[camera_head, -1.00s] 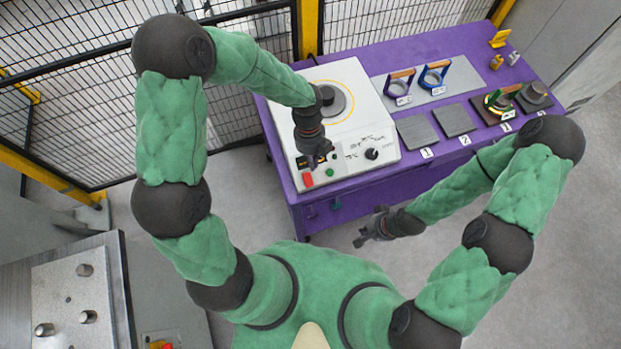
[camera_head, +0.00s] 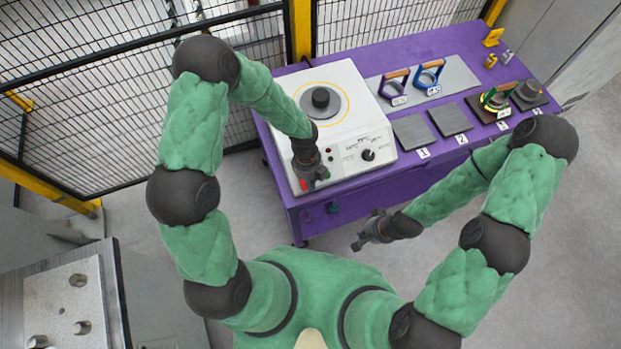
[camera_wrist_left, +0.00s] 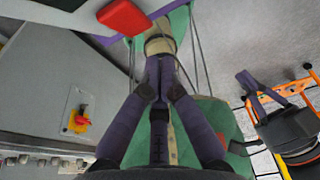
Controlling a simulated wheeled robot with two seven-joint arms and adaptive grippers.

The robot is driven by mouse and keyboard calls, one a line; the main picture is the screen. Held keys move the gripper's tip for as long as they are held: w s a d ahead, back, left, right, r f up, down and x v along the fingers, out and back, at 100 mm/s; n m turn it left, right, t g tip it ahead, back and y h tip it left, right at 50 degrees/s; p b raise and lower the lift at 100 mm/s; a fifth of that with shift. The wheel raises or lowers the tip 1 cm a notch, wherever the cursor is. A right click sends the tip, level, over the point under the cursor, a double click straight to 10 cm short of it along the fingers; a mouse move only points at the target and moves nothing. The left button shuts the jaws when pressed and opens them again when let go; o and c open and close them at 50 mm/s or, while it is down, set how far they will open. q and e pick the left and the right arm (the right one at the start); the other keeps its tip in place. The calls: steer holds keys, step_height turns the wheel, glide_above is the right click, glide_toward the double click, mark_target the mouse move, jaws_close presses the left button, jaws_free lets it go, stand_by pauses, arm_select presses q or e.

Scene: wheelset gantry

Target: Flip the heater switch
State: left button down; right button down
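The white heater (camera_head: 345,95) stands on the left part of the purple table, with its control panel facing me. Its red switch (camera_head: 304,185) sits at the panel's lower left corner, partly hidden by my left gripper. The red switch also shows at the top of the left wrist view (camera_wrist_left: 123,17); its tilt is unclear. My left gripper (camera_head: 314,182) is right beside the switch in the head view. In the wrist view its fingers (camera_wrist_left: 158,68) are together and empty, apart from the switch in the picture. My right gripper (camera_head: 358,244) hangs in front of the table; its finger state is unclear.
A black knob (camera_head: 368,155) is right of the switch. The purple table (camera_head: 435,55) also carries dark pads (camera_head: 413,131), two handled rings (camera_head: 396,83) and another handled item (camera_head: 495,98). A mesh fence stands behind. A grey cabinet (camera_wrist_left: 62,80) shows in the wrist view.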

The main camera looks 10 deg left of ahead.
arm_select(q)
steer(key=shift+w+a+f, duration=0.2)
steer(key=shift+w+f, duration=0.1)
steer(key=shift+f, duration=0.2)
steer(key=shift+w+a+f, duration=0.2)
steer(key=shift+w+f, duration=0.1)
steer(key=shift+f, duration=0.2)
steer(key=shift+f, duration=0.45)
steer(key=shift+r, duration=0.2)
steer(key=shift+r+p, duration=0.65)
steer(key=shift+p, duration=0.1)
